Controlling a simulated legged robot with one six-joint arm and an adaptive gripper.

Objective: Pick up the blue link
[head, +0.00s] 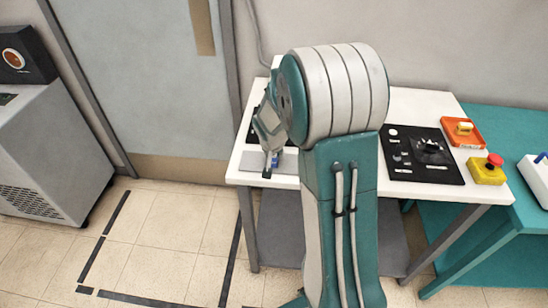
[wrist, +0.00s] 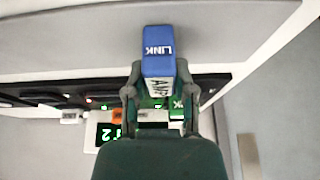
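The blue link (wrist: 159,50) is a small block with white "LINK" lettering on its blue face and a pale lettered side. In the wrist view it sits between the two fingers of my gripper (wrist: 160,72), which close in on both of its sides. Whether the link touches the surface below is hard to tell. My arm hides much of the table's middle.
The white table (head: 420,104) carries a black panel (head: 424,172) with small parts on the right. An orange tray (head: 462,132) and a yellow box with a red button (head: 487,170) stand beside it. A green display (wrist: 108,133) glows in the wrist view.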

